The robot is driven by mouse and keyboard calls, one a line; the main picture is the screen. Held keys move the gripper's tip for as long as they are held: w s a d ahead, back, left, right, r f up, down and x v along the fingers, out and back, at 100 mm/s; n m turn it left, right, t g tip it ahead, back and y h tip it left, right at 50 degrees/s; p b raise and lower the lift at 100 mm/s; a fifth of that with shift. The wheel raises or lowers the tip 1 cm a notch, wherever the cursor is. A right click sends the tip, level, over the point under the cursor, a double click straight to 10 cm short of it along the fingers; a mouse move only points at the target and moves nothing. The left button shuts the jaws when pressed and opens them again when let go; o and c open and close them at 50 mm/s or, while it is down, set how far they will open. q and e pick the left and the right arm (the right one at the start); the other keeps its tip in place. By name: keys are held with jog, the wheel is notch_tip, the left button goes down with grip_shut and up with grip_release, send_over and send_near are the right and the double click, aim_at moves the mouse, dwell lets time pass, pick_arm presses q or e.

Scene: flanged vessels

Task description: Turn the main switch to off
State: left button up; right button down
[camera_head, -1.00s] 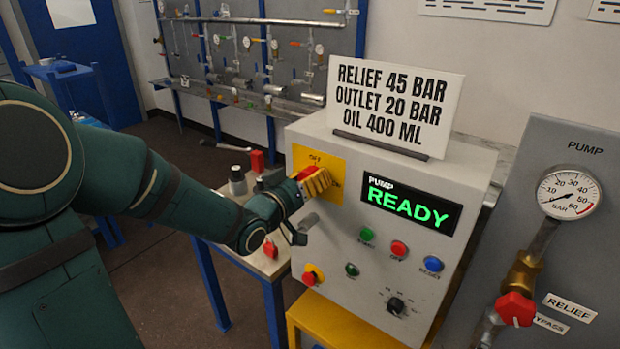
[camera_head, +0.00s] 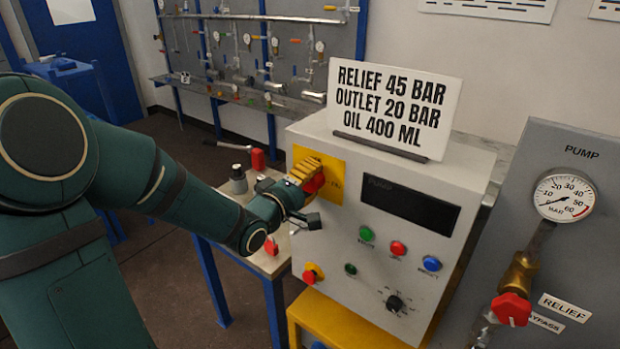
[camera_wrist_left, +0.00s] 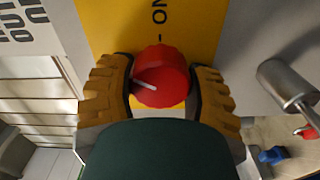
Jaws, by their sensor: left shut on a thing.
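The main switch is a red round knob (camera_head: 315,184) on a yellow plate (camera_head: 332,165) at the upper left of the grey panel's front. In the left wrist view the red knob (camera_wrist_left: 160,75) sits between two yellow ribbed fingers, with its white pointer line toward the left of that picture. The word "ON" shows on the plate above it there. My left gripper (camera_head: 308,174) is shut on the knob and hides part of the plate and its "OFF" lettering. The panel's pump display (camera_head: 409,206) is dark. My right gripper is not in view.
Below the display are green, red and blue buttons, a black dial (camera_head: 395,303) and a red emergency button (camera_head: 312,273). A lettered sign (camera_head: 392,105) stands on the panel top. A small table (camera_head: 245,257) with loose items stands left of the panel.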

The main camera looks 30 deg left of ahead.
pick_arm(q)
jog(key=n, duration=0.5)
jog(key=shift+n+p, duration=0.4)
dwell(0.4)
jog(key=o, duration=1.2)
